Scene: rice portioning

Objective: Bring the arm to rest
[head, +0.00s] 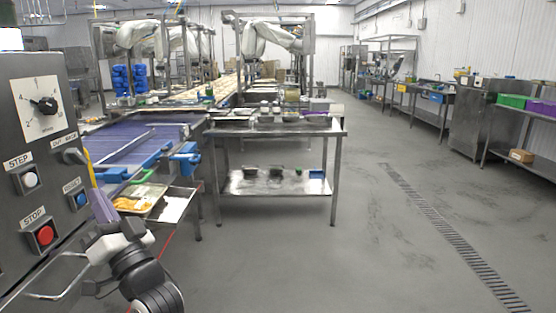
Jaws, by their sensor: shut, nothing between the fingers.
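My arm shows at the lower left, with its black and white links folded close beside the grey control panel (38,185). My gripper (105,232) is at the arm's upper end, just right of the panel and in front of the tray stand. It is shut and holds nothing. I cannot tell whether the arm touches the panel or the stand.
The panel carries a dial, several buttons and a metal handle (60,291). A purple conveyor (140,146) runs behind the stand. A steel table (272,129) with containers stands in the middle. The grey floor (350,245) to the right is clear. Steel benches line the right wall.

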